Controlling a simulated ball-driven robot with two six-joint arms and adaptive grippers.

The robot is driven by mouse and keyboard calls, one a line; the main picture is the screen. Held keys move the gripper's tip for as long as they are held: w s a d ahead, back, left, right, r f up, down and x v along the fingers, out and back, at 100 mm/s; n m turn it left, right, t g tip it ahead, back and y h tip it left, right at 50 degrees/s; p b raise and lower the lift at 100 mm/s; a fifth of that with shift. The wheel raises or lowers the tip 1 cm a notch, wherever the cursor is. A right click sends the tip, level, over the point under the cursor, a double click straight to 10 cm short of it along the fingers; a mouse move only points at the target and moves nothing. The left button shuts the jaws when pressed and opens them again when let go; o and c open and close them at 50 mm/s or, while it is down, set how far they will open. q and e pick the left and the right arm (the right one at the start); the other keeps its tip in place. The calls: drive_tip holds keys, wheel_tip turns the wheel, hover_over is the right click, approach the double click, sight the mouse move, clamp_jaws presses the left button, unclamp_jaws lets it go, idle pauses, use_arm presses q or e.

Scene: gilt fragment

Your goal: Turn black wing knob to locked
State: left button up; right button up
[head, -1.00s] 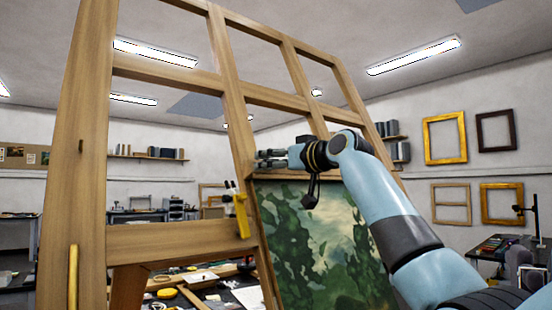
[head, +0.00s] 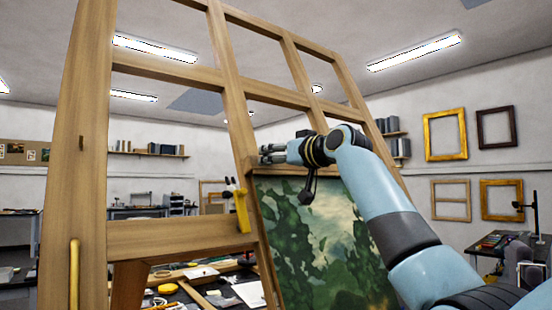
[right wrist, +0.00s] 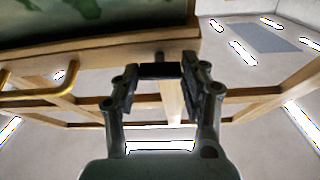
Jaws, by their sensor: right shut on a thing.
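The black wing knob (right wrist: 160,71) shows in the right wrist view as a dark bar between my fingertips, below the wooden rail that carries the painting in that picture. My right gripper (right wrist: 160,80) is shut on it, one finger on each side. In the head view my right gripper (head: 268,154) reaches from the right to the easel upright, just above the painting's top left corner. There the knob is hidden by the fingers, and I cannot read its turn angle or any locked mark. My left gripper is out of view.
The tall wooden easel (head: 85,150) fills the left and middle. A green painting (head: 325,245) stands under my right forearm. A yellow clamp-like piece (head: 242,211) sits on the easel left of the painting. A cluttered table (head: 205,290) lies behind.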

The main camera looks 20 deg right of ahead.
drive_tip(key=shift+w+a+r+m+g+h, duration=0.25)
drive_tip(key=shift+m+g, duration=1.3)
drive_tip(key=shift+m, duration=4.25)
drive_tip(key=shift+s+d+r+m+g+h, duration=0.15)
drive_tip(key=shift+m+g+h, duration=0.95)
drive_tip(key=shift+m, duration=4.7)
drive_tip(key=shift+w+r+m+g+h, duration=0.2)
drive_tip(key=shift+m+g, duration=1.75)
drive_tip(key=shift+m, duration=3.85)
drive_tip(key=shift+y, duration=0.25)
drive_tip(key=o, duration=1.2)
drive_tip(key=shift+r, duration=0.1)
drive_tip(key=shift+c, duration=0.2)
